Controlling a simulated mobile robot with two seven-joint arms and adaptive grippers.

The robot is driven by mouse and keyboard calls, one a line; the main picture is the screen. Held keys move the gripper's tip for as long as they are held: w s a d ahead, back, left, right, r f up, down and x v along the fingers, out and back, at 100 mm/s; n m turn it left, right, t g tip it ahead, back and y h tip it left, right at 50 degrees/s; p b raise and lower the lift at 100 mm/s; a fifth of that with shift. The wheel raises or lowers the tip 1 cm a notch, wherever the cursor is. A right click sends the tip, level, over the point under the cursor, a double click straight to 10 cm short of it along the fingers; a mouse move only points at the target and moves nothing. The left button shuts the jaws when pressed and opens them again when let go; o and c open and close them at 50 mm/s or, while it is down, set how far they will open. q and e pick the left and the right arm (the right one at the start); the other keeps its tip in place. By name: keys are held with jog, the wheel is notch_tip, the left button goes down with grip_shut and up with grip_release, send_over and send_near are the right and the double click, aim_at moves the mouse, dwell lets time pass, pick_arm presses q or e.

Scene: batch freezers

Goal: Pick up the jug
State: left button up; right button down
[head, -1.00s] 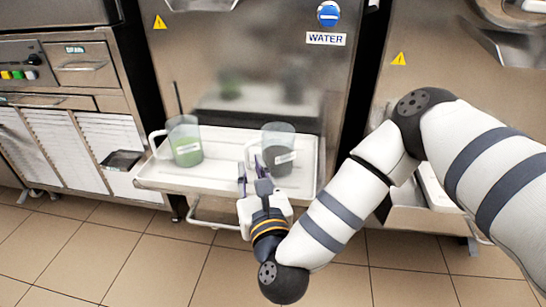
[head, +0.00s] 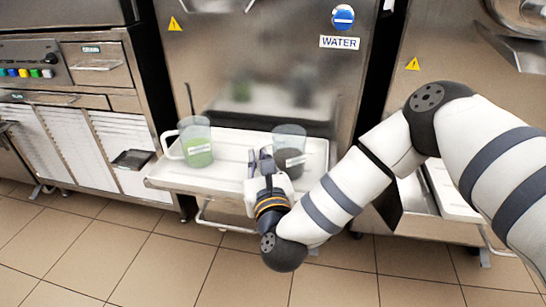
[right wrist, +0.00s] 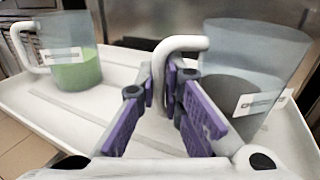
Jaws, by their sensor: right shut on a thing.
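A clear jug with dark contents (head: 290,146) and a white label stands upright on a white tray (head: 222,179). It shows on the right in the right wrist view (right wrist: 252,62). My right gripper (head: 260,156) is at its left side, with purple-padded fingers (right wrist: 171,85) shut on its white handle (right wrist: 181,44). The fingers partly hide the handle's lower part. A second jug, with green liquid (head: 197,143), stands at the tray's left, apart from the gripper; it also shows in the right wrist view (right wrist: 70,58). My left gripper is out of view.
A steel machine front with a WATER sign (head: 339,42) rises behind the tray. A dark thin stick (head: 190,98) stands behind the green jug. A drawer cabinet (head: 95,65) is at the left. The tray between the jugs is clear.

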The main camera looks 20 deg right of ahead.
jog(key=shift+r, duration=0.15)
notch_tip(320, 180, up, 4)
jog(key=p, duration=0.2)
jog(key=shift+f+p, duration=0.2)
jog(key=shift+p, duration=0.15)
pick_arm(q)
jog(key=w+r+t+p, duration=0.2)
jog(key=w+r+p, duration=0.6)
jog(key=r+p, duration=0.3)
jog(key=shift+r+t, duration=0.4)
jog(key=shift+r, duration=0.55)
pick_arm(e)
jog(key=s+r, duration=0.9)
jog(key=s, duration=0.5)
jog(key=shift+d, duration=0.35)
jog(key=shift+s, duration=0.1)
